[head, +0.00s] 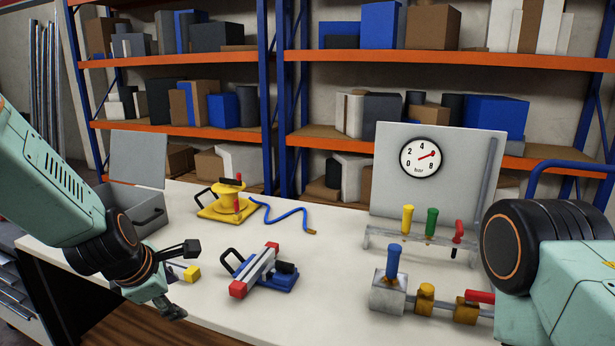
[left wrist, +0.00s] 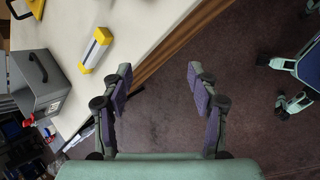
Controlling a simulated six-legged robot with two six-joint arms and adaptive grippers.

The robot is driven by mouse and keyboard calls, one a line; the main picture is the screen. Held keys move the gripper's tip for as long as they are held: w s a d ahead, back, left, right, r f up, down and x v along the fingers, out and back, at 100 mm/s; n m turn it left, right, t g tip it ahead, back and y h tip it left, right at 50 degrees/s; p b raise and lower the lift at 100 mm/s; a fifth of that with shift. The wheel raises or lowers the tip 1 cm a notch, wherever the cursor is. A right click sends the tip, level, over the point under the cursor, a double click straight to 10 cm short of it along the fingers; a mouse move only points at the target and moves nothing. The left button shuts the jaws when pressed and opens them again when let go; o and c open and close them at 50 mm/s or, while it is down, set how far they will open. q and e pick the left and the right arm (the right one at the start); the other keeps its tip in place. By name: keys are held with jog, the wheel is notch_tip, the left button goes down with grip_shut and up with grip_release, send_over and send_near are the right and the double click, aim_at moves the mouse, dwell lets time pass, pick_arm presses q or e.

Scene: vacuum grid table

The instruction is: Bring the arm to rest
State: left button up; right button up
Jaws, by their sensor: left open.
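My left gripper (head: 184,280) hangs over the front left part of the white table in the head view, fingers spread and holding nothing. The left wrist view shows its two fingers (left wrist: 158,76) wide apart, with the table's edge and dark floor behind them. A grey bar with yellow ends (left wrist: 95,50) lies on the table beyond the left finger. In the head view one yellow end (head: 192,273) shows behind my gripper, the rest mostly hidden. My right arm comes in at the right edge; its gripper is outside the picture.
On the table (head: 330,305) stand a grey open case (head: 150,212), a yellow device with a blue hose (head: 225,203), a red-ended blue clamp (head: 263,272), a gauge panel (head: 440,190) and a grey block with a blue handle (head: 390,292). Shelves stand behind. The table's front middle is clear.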

pick_arm(q)
jog(key=s+f+m+g+b, duration=0.1)
jog(key=s+f+m+b, duration=0.1)
jog(key=s+f+m, duration=0.6)
jog(key=s+f+m+b, duration=0.1)
jog(key=s+f+m, duration=0.5)
jog(key=f+m, duration=0.4)
jog(key=s+f+m+g+b, duration=0.1)
jog(key=s+f, duration=0.3)
jog(key=s, duration=0.3)
jog(key=s+d+f+m+g+b, duration=0.1)
jog(key=s+f+m+g, duration=0.1)
jog(key=s+f, duration=0.3)
jog(key=s+d+f+m+g+b, duration=0.1)
jog(key=s+f, duration=0.3)
jog(key=s, duration=0.6)
jog(key=shift+s+d+f+m+g+y, duration=0.2)
jog(key=shift+s+f+m+g+y, duration=0.15)
jog(key=shift+g, duration=0.35)
jog(key=shift+w, duration=0.15)
